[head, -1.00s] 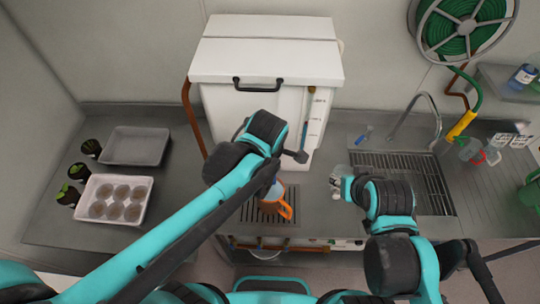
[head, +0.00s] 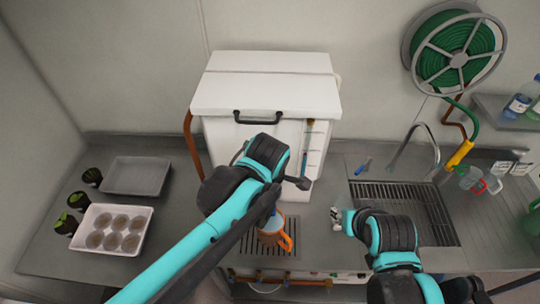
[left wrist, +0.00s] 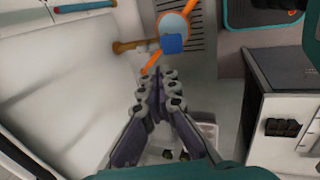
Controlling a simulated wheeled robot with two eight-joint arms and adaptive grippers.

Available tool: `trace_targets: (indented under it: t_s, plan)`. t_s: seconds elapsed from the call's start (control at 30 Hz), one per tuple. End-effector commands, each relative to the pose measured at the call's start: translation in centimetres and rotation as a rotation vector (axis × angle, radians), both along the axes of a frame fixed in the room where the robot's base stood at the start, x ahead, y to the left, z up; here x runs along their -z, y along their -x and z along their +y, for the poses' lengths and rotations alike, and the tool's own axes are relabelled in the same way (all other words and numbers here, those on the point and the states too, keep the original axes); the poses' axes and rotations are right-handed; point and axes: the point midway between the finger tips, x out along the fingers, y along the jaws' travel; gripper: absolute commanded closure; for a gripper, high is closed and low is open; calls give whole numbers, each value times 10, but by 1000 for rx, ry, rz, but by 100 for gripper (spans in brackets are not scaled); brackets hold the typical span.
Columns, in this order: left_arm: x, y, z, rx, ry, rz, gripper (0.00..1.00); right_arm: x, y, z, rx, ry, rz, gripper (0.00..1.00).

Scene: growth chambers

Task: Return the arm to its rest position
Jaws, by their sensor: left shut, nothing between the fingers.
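My left arm reaches in from the left in the head view, bent in front of the white tank (head: 265,85). Its gripper is hidden behind the arm there. In the left wrist view the left gripper (left wrist: 163,80) shows with its fingers together and nothing between them. An orange jug (head: 283,240) stands on the drain grate below the tank, partly covered by the arm. In the left wrist view the jug (left wrist: 176,12) lies beyond the fingertips, apart from them, with a blue part over it. My right gripper (head: 343,217) is low over the counter, left of the sink; its finger opening is unclear.
A white tray with round pots (head: 97,243), an empty grey tray (head: 138,177) and several small seedling pots are at the left. The sink rack (head: 405,212), tap (head: 402,150) and hose reel (head: 459,60) are at the right. Counter left of the tank is partly clear.

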Motion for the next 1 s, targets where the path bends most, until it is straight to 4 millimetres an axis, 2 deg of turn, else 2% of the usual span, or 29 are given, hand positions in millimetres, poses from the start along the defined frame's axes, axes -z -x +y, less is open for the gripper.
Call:
trace_targets:
  t_s: [0.2, 0.27, 0.33, 0.57, 0.8, 1.0]
  plan:
    - [4, 0, 2, 12, -3, -2, 100, 4, 0, 0, 0, 0, 0, 60]
    - [13, 1, 7, 41, -11, -6, 100, 14, 0, 0, 0, 0, 0, 60]
    - [30, 3, 16, 107, -27, -17, 100, 32, 0, 0, 0, 0, 0, 60]
    - [111, 16, 63, 474, -152, -90, 100, 116, 0, 0, 0, 0, 0, 60]
    - [198, 33, 108, 878, -350, -174, 100, 200, 0, 0, 0, 0, 0, 60]
    - [265, 48, 139, 1174, -547, -221, 100, 263, 0, 0, 0, 0, 0, 60]
